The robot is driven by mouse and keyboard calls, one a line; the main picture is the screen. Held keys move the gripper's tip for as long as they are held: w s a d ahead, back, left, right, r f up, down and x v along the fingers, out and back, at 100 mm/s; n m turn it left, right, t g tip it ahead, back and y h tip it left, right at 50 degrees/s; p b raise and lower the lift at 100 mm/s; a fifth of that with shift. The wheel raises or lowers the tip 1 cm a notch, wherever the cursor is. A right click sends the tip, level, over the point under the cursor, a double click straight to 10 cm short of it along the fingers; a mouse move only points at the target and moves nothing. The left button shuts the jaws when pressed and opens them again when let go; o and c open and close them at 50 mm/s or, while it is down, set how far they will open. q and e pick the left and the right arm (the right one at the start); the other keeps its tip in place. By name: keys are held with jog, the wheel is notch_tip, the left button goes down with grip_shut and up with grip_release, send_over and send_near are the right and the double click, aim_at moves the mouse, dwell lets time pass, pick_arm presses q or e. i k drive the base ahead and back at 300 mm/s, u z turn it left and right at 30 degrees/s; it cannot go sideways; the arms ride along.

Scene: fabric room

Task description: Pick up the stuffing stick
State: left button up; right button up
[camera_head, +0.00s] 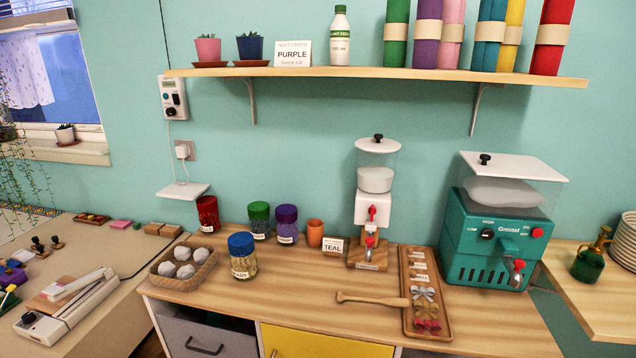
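The stuffing stick (372,299) looks like a light wooden stick with a rounded, thicker left end. It lies flat on the wooden counter (300,318), running left to right. Its right end reaches the left edge of a wooden tray (408,318); whether it rests on the rim I cannot tell. Neither of my grippers is in the head view.
Behind the stick stand a clear-topped dispenser (376,205) and a teal machine (495,235). The counter in front of the stick is clear.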

aim_at(388, 301)
jog(key=u, duration=2.45)
jog(key=k, duration=1)
jog(key=z, duration=1.1)
